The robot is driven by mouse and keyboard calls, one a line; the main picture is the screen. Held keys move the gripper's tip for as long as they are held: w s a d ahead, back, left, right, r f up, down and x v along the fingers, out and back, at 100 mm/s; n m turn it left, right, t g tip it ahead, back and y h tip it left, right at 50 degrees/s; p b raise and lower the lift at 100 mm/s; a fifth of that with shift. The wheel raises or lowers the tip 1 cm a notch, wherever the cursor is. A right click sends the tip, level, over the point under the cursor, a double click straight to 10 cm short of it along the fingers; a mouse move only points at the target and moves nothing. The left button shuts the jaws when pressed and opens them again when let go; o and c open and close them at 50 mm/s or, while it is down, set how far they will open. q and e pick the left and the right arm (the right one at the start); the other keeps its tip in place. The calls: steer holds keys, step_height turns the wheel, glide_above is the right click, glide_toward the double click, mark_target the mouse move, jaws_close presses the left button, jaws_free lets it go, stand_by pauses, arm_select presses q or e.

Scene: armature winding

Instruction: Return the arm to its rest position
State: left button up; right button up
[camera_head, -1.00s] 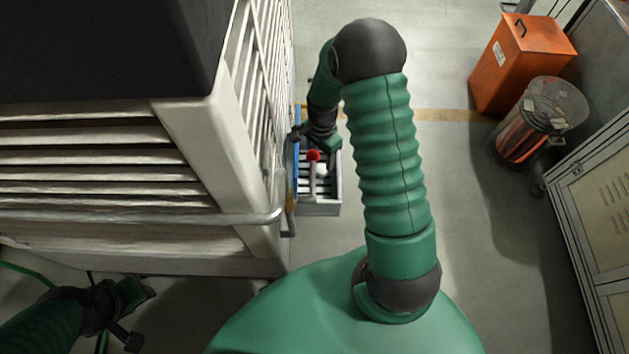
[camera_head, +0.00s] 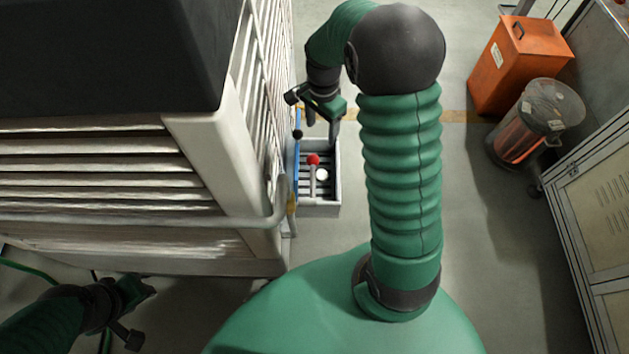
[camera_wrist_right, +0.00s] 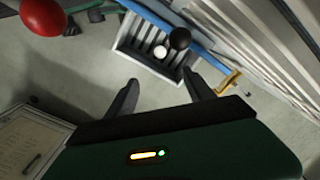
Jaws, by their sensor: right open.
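My right gripper (camera_head: 322,118) is above the far end of a small grey slatted box (camera_head: 319,211) beside the machine, in the head view. In the right wrist view its two fingers (camera_wrist_right: 162,92) are spread with nothing between them. A red knob (camera_head: 313,159), a white ball (camera_head: 322,174) and a black knob (camera_head: 297,135) are at the box. In the wrist view the red knob (camera_wrist_right: 43,16) is at the upper left, apart from the fingers. My left gripper (camera_head: 128,312) is low at the left; its jaws are unclear.
A large pale slatted machine (camera_head: 235,150) with a rail fills the left. An orange bin (camera_head: 520,65), a drum (camera_head: 530,120) and a grey cabinet (camera_head: 600,200) stand at the right. The floor (camera_head: 480,230) between is clear.

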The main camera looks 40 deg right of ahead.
arm_select(q)
steer(key=shift+r, duration=0.1)
arm_select(e)
steer(key=shift+r, duration=0.6)
